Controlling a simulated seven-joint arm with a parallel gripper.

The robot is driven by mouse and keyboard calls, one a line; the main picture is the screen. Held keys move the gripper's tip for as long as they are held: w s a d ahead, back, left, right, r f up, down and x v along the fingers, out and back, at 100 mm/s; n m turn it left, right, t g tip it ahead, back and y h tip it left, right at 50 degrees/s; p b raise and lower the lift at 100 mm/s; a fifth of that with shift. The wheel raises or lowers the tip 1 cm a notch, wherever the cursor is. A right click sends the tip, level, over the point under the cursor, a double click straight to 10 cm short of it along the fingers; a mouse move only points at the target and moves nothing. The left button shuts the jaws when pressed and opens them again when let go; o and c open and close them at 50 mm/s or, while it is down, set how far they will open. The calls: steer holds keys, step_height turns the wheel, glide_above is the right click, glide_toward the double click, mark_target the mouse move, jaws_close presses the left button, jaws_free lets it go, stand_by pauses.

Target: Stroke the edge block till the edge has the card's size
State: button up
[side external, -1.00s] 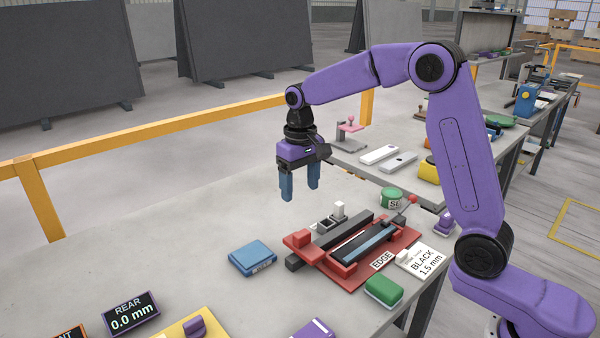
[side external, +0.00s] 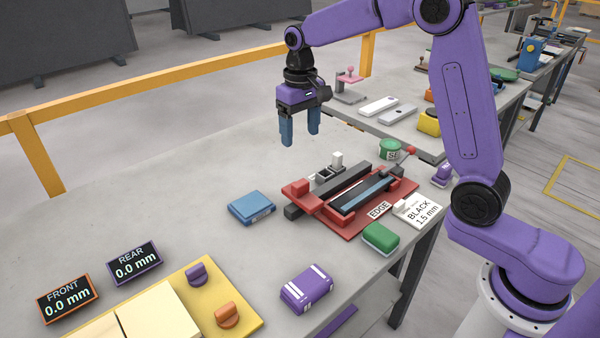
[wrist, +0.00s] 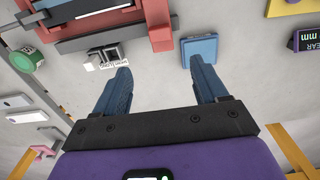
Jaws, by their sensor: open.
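A red fixture marked EDGE (side external: 408,190) holds a dark slab strip with a pale blue top face along it. A white card (side external: 420,211) reading BLACK 1.5 mm lies at its right corner. A blue block (side external: 251,208), a green block (side external: 380,238) and a purple block (side external: 310,289) with white stripes lie apart around it; I cannot tell which is the edge block. My gripper (side external: 300,138) is open and empty, in the air behind the fixture. In the wrist view its fingers (wrist: 162,68) are spread, with the blue block (wrist: 199,50) beyond the right finger.
Displays FRONT (side external: 68,300) and REAR (side external: 134,263) both read 0.0 mm. A yellow board (side external: 240,322) with knobs stands at front left. A dark holder (side external: 325,174) with a white piece sits behind the fixture, a green tin (side external: 390,150) nearby. The left tabletop is clear.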

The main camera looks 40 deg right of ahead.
mark_target(300, 182)
step_height(300, 182, down, 16)
steer(key=shift+r, duration=0.25)
stand_by(0.3)
